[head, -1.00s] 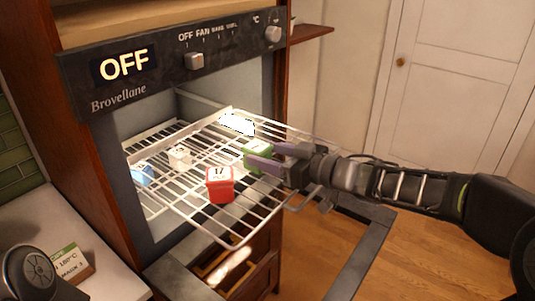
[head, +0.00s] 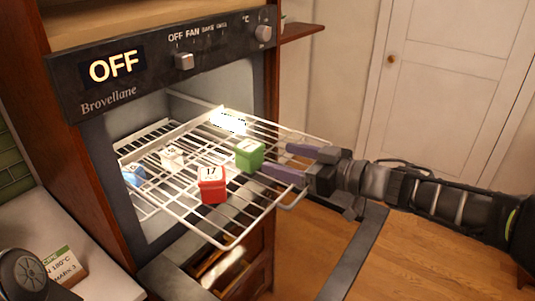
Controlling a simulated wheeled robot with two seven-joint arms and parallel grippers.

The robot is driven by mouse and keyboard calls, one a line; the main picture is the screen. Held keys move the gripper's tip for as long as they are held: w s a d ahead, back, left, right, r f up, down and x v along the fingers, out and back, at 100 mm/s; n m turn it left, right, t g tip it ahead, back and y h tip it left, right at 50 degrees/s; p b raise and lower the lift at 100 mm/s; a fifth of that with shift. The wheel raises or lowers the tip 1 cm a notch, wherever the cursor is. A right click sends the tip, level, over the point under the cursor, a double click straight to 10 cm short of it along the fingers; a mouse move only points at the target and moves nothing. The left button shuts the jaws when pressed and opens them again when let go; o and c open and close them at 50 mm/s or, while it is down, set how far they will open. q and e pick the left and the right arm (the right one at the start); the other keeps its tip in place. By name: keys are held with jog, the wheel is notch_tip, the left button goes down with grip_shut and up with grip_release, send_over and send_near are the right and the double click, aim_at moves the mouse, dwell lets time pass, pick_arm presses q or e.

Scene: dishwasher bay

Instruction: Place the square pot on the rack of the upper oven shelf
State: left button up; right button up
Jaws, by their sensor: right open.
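The green one (head: 249,155) stands upright on the rack's right part, and a red one (head: 212,186) marked 17 stands at the front. A white one (head: 172,157) and a blue one (head: 134,175) stand further left. I cannot tell which one the task means. My right gripper (head: 277,159) is open and empty at the rack's right edge. Its two purple fingers point left toward the green pot, with the tips just beside it.
The oven's control panel (head: 165,60) reads OFF above the rack. The open oven door (head: 351,255) lies below the rack. A counter (head: 85,280) with a small recipe card (head: 64,266) is at lower left. A white door (head: 460,80) stands behind clear wooden floor.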

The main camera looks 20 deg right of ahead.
jog(key=v, duration=0.4)
jog(key=shift+s+d, duration=0.25)
jog(key=shift+s, duration=0.1)
dwell(0.3)
